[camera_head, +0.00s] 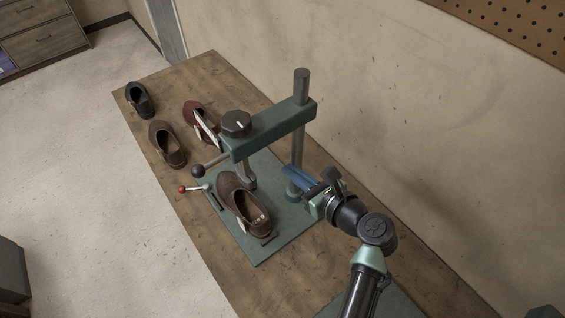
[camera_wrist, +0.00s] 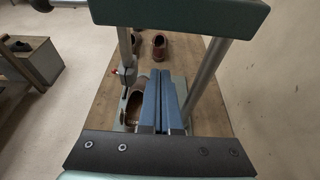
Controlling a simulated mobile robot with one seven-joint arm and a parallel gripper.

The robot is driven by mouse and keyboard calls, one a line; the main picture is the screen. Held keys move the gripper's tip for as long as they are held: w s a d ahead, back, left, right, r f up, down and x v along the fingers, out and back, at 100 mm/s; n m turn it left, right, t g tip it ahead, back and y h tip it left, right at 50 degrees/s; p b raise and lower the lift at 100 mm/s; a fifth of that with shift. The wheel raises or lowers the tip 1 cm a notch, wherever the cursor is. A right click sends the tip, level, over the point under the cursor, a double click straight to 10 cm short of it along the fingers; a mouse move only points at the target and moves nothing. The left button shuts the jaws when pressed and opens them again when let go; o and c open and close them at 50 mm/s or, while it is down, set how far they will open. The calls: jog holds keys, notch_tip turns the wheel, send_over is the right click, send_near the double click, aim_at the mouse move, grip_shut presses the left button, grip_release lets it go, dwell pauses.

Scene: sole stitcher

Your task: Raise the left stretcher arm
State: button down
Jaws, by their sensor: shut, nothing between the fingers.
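The green stitcher (camera_head: 262,130) stands on the bench with a brown shoe (camera_head: 243,206) on its base plate, and the shoe also shows in the wrist view (camera_wrist: 134,108). A short lever with a red ball (camera_head: 190,188) lies low at the plate's left side. A longer lever with a black ball (camera_head: 205,168) sits above it. I cannot tell which part is the left stretcher arm. My gripper (camera_head: 287,171) has its blue fingers shut and empty, beside the upright post, right of the shoe. In the wrist view the fingers (camera_wrist: 163,75) point forward between the machine's uprights.
A black shoe (camera_head: 139,99), a brown shoe (camera_head: 167,144) and a red shoe (camera_head: 200,118) stand on the bench (camera_head: 190,75) farther back. A wall runs along the right.

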jog(key=shift+v, duration=2.15)
jog(key=shift+w+b, duration=0.1)
jog(key=shift+b, duration=0.2)
